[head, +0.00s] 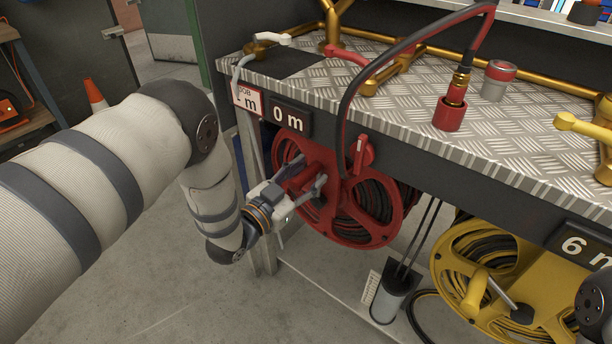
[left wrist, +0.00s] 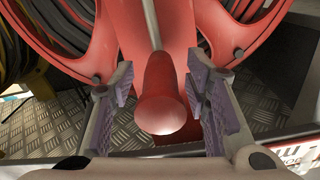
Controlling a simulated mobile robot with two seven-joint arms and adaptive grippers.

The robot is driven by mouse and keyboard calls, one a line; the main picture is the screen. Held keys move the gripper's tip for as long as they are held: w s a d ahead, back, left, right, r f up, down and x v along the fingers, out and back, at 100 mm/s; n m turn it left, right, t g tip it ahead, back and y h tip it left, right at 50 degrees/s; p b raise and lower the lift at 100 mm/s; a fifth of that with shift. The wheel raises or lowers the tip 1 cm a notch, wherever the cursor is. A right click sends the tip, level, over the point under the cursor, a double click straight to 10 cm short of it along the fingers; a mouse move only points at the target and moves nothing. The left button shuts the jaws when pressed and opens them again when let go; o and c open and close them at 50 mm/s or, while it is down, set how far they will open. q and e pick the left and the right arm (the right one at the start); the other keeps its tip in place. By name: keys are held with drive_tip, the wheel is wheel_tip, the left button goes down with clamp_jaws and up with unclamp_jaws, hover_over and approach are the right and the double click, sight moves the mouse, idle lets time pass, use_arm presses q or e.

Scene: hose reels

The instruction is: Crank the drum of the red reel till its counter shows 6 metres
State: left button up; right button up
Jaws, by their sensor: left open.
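The red reel (head: 383,217) hangs under the bench's front edge, with dark hose on its drum. Its counter (head: 291,119) reads 0 m. My left gripper (head: 307,177) is at the left part of the red drum's face. In the left wrist view, the red crank handle (left wrist: 164,100) sticks out between my left gripper's two spread finger pads (left wrist: 162,92). Gaps show on both sides, so the handle is not clamped. In the head view the gripper largely covers the handle. My right gripper is not in view.
A yellow reel (head: 470,248) with a counter reading 6 m (head: 586,250) is to the right. A red lever (head: 362,155) and a looping black hose (head: 346,112) are near the red drum. A grey cylinder (head: 388,300) stands below. Open floor lies at front left.

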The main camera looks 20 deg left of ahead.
use_arm(q)
clamp_jaws()
drive_tip(key=shift+a, duration=0.1)
drive_tip(key=w+a+f+n+b, duration=0.3)
drive_tip(key=a+f+n+b, duration=0.2)
drive_tip(key=a+n, duration=0.4)
drive_tip(key=shift+w+a+f+n+b, duration=0.25)
drive_tip(key=shift+a+f+n+b, duration=0.15)
drive_tip(key=shift+n, duration=0.4)
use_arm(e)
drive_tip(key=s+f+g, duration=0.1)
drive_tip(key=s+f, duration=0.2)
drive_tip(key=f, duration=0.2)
use_arm(q)
drive_tip(key=shift+w+a, duration=0.1)
drive_tip(key=shift+a, duration=0.05)
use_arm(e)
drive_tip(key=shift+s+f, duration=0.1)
